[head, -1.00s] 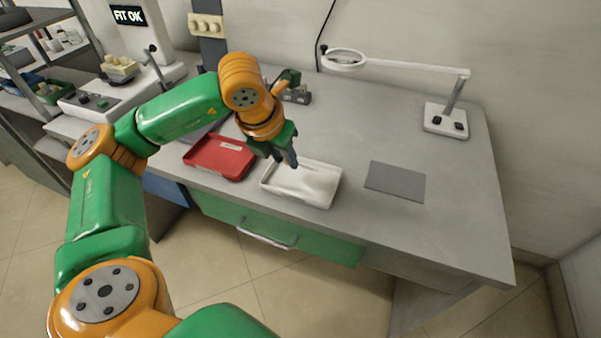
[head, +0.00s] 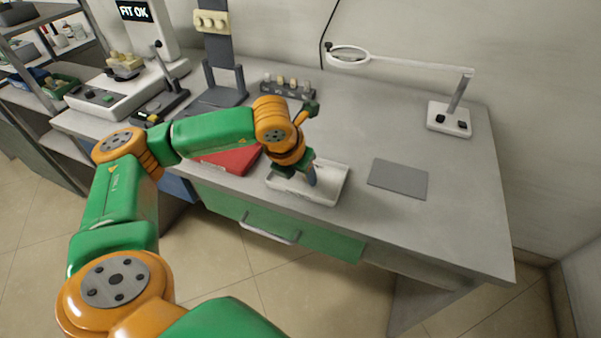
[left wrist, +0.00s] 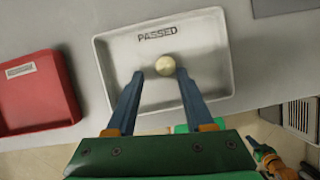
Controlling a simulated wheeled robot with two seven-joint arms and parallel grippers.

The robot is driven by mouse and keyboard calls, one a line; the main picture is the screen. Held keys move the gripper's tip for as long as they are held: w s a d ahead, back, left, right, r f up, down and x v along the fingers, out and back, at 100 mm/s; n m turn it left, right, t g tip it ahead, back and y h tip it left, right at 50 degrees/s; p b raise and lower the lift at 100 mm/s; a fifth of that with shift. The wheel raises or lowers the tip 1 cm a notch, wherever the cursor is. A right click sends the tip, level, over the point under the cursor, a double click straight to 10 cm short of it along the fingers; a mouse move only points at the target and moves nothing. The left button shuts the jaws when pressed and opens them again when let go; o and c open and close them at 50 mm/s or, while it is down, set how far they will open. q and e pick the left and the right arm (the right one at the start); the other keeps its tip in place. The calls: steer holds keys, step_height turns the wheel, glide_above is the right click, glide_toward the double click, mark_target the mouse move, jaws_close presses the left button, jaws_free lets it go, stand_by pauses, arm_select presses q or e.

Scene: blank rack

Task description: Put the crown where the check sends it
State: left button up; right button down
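The crown is a small cream round piece (left wrist: 165,65) inside the white tray marked PASSED (left wrist: 215,62). The tray also shows in the head view (head: 335,188), at the front of the bench. My left gripper (head: 311,182) points down into this tray. In the left wrist view its blue fingers (left wrist: 159,74) are apart, with gaps beside the crown, which is closer to the right finger. The crown is hidden in the head view. My right gripper is not in view.
A red tray (head: 237,160) is left of the white tray, partly behind my left arm. A grey mat (head: 398,179) lies to the right. A magnifier lamp (head: 449,119) and a small rack with several pieces (head: 287,90) stand farther back. The right bench top is clear.

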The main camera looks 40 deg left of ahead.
arm_select(q)
steer(key=shift+s+r+p, duration=0.1)
steer(key=shift+r+p, duration=0.25)
steer(key=shift+r, duration=0.2)
steer(key=v, duration=1.1)
steer(key=shift+a, duration=0.1)
